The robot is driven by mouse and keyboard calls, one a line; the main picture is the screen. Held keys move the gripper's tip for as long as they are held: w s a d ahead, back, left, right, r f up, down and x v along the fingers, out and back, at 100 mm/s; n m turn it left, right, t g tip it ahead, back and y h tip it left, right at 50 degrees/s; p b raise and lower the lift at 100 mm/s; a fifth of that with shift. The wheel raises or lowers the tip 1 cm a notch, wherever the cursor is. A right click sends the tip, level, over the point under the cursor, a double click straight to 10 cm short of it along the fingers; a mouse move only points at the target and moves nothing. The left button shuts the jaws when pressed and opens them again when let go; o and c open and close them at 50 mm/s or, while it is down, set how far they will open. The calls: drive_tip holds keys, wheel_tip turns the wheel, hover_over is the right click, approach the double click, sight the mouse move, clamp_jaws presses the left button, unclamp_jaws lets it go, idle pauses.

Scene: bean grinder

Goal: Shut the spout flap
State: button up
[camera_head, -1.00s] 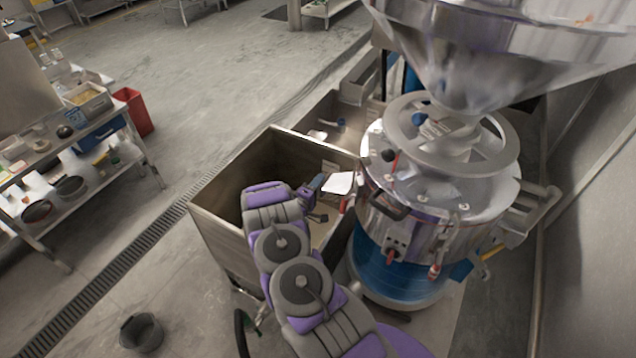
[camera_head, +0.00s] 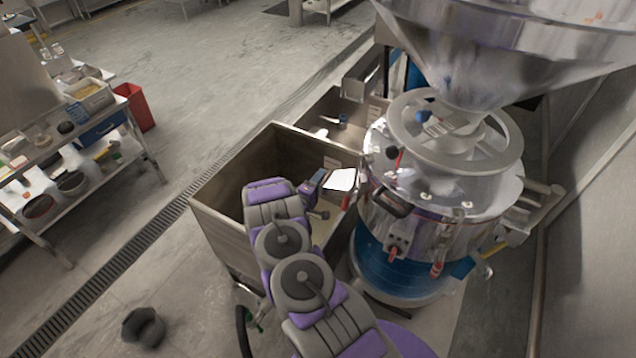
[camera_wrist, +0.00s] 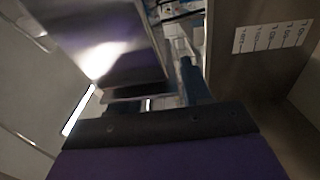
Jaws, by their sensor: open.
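The bean grinder (camera_head: 415,240) is a round steel and blue machine under a large hopper. A pale, flat spout piece (camera_head: 340,180) juts from its left side over the steel bin (camera_head: 222,222). I cannot tell for sure which part is the flap or how far open it is. My gripper (camera_head: 319,202) is open beside the spout's left side, over the bin. Contact cannot be made out. The wrist view is close and dark, with a shiny metal panel (camera_wrist: 95,45) at upper left, probably of the spout. My own dark bar hides its lower part.
The bin's walls surround my gripper closely. A labelled panel (camera_wrist: 255,80) fills the right of the wrist view. A smaller steel bin (camera_head: 335,115) stands behind. Shelves (camera_head: 75,160) stand far left, with open floor between.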

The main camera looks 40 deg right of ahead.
drive_tip(key=shift+a, duration=0.1)
drive_tip(key=b+v, duration=0.2)
drive_tip(key=v, duration=1.5)
drive_tip(key=shift+a, duration=0.15)
drive_tip(key=shift+f, duration=0.1)
